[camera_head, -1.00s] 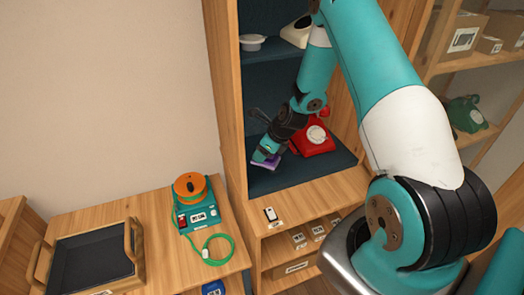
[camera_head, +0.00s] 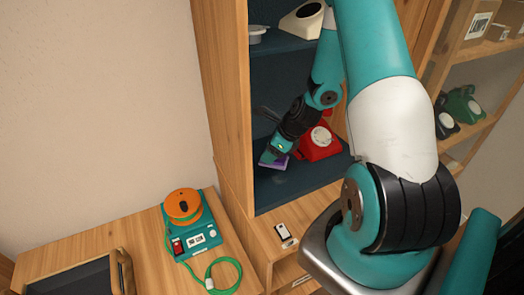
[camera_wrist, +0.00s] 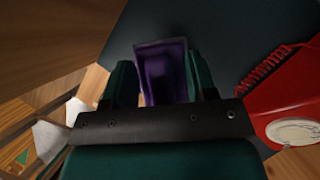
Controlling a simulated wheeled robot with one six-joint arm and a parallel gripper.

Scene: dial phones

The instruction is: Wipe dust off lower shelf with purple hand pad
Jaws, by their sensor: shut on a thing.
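The lower shelf (camera_head: 300,184) is a dark blue board inside a wooden cabinet. My gripper (camera_head: 274,157) reaches into the cabinet and is shut on the purple hand pad (camera_head: 281,162), at the left part of the lower shelf. In the wrist view the pad (camera_wrist: 162,72) sits between the two green fingers. The pad is low over the shelf; I cannot tell whether it touches. No dust can be made out on the shelf surface (camera_wrist: 220,30).
A red dial phone (camera_head: 318,142) with a coiled cord stands right of my gripper on the lower shelf. The wooden cabinet side (camera_head: 230,110) is close on the left. An upper shelf holds a cream object (camera_head: 302,20). An orange reel device (camera_head: 188,225) stands outside, lower left.

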